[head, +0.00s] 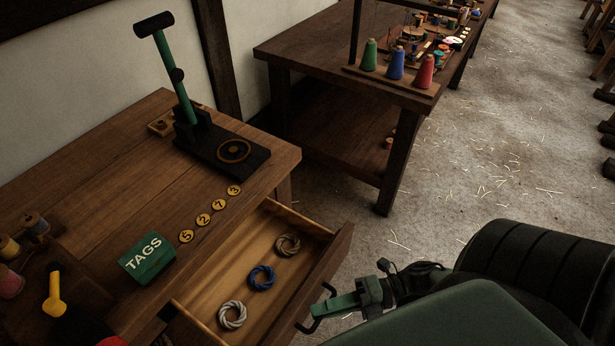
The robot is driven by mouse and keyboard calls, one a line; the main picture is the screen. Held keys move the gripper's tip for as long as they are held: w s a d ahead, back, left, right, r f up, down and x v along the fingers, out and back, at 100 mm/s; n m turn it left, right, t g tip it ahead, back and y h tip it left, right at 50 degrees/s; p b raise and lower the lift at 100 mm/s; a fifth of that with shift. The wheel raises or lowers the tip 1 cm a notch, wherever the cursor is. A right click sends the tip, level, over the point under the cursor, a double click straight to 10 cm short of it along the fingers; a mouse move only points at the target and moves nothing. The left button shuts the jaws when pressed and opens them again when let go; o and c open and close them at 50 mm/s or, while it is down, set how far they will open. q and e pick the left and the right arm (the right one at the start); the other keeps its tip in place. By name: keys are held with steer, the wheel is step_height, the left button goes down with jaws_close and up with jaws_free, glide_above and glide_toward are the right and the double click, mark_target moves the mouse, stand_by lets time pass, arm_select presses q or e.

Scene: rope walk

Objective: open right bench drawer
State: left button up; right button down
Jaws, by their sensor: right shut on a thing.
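The bench drawer (322,262) is pulled out from the wooden bench (110,165), and its inside shows. Three rope rings lie in it: a brown one (288,245), a blue one (262,277) and a pale grey one (232,314). A dark curved handle (313,325) is on the drawer's front. My right gripper (334,304) is at this handle, with its green fingers shut on it. The near end of the drawer is cut off by the lower picture edge. My left gripper is not in view.
On the bench stand a press with a green lever (175,75), numbered round tags (204,219), a green TAGS box (147,257) and thread spools (35,226). A second table (330,70) with coloured cones stands behind. The straw-strewn floor (490,150) on the right is open.

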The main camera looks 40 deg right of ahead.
steer(key=shift+s+d, duration=0.25)
steer(key=shift+s, duration=0.3)
steer(key=c, duration=1.8)
jaws_free()
steer(key=shift+o, duration=0.2)
steer(key=v, duration=0.8)
steer(key=shift+b, duration=0.45)
